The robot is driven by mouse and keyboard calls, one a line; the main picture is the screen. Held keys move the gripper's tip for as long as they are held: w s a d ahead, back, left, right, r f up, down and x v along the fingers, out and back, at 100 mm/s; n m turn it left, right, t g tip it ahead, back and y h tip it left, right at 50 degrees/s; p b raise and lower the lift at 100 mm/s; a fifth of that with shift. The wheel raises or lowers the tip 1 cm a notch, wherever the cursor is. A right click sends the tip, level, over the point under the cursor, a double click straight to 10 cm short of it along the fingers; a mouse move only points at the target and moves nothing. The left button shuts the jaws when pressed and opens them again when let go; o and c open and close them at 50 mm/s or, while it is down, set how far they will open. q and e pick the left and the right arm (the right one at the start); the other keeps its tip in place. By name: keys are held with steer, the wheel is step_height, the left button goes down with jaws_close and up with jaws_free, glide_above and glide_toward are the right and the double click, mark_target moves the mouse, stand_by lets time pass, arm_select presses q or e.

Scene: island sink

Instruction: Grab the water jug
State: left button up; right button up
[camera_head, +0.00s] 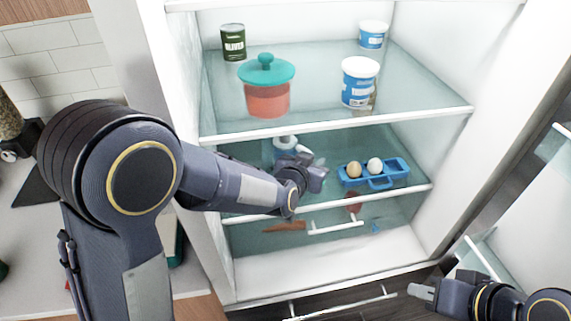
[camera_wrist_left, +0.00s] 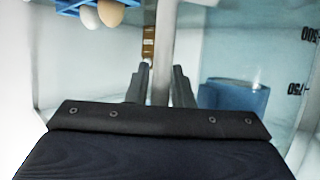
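The water jug (camera_wrist_left: 290,60) is clear, with dark volume marks, and stands on the right in the left wrist view. A pale upright bar (camera_wrist_left: 163,45), seemingly its handle, runs between the fingers of my left gripper (camera_wrist_left: 162,75). The fingers lie close along both sides of the bar. In the head view my left gripper (camera_head: 312,175) reaches into the fridge's middle shelf space, in front of a white round top (camera_head: 285,142) that looks like the jug's. My arm and hand hide most of the jug. My right gripper (camera_head: 422,291) is low at the right, its finger gap unclear.
A blue egg tray (camera_head: 380,182) with two eggs sits to the right on the same shelf. The upper shelf (camera_head: 330,125) holds a teal-lidded pot (camera_head: 266,95), a green can (camera_head: 233,43) and white-blue tubs (camera_head: 359,85). The fridge side wall (camera_head: 185,150) is close to my left arm.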

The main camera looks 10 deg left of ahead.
arm_select(q)
jaws_close()
steer(key=shift+r, duration=0.35)
